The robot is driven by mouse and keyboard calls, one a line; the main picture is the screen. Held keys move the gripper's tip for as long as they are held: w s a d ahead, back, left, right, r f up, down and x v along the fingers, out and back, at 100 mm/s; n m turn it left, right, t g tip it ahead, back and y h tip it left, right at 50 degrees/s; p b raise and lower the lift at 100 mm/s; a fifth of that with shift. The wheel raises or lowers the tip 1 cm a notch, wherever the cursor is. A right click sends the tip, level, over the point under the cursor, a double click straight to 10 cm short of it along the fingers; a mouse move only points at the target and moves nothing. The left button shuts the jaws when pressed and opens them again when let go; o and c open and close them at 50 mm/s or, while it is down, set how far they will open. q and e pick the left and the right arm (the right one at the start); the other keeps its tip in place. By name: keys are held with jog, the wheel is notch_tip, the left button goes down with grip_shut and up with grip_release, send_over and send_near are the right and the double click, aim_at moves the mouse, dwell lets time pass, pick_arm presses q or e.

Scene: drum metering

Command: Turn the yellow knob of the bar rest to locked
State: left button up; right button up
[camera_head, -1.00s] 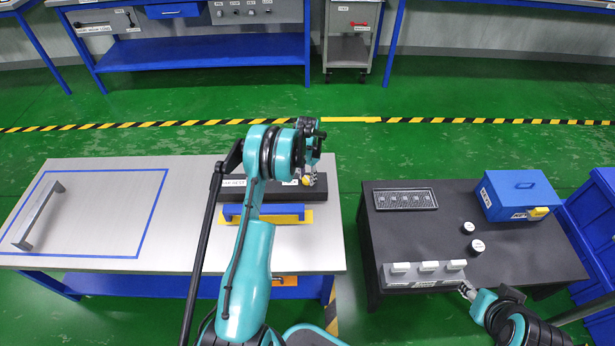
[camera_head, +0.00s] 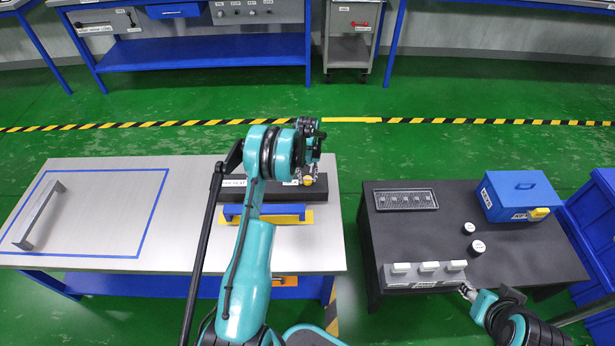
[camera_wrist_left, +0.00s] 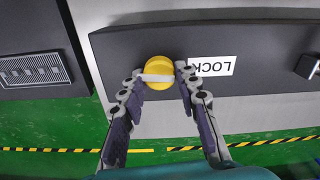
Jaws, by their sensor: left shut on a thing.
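The yellow knob (camera_wrist_left: 157,66) sits on the dark bar rest (camera_wrist_left: 120,48), which also shows in the head view (camera_head: 322,191). A white strip crosses the knob, lying nearly level in the wrist view and roughly in line with the white LOCK label (camera_wrist_left: 211,66) to its right, which reads upside down. My left gripper (camera_wrist_left: 159,76) is shut on the knob, one finger on each side. In the head view the knob (camera_head: 308,181) is partly hidden by my left gripper. My right gripper (camera_head: 466,290) is beside the grey block with white pieces; its fingers are too small to judge.
A blue bar on a yellow base (camera_head: 290,217) lies just in front of the bar rest. A grey handle (camera_head: 38,215) stands at the left of the table. The dark right table holds a blue box (camera_head: 520,194), a slotted tray (camera_head: 405,199) and two small white-topped cylinders.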

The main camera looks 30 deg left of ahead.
aim_at(307, 178)
pick_arm(q)
jog(key=shift+n, duration=0.6)
jog(key=o, duration=1.2)
jog(key=shift+c, duration=0.2)
notch_tip(307, 178, up, 12)
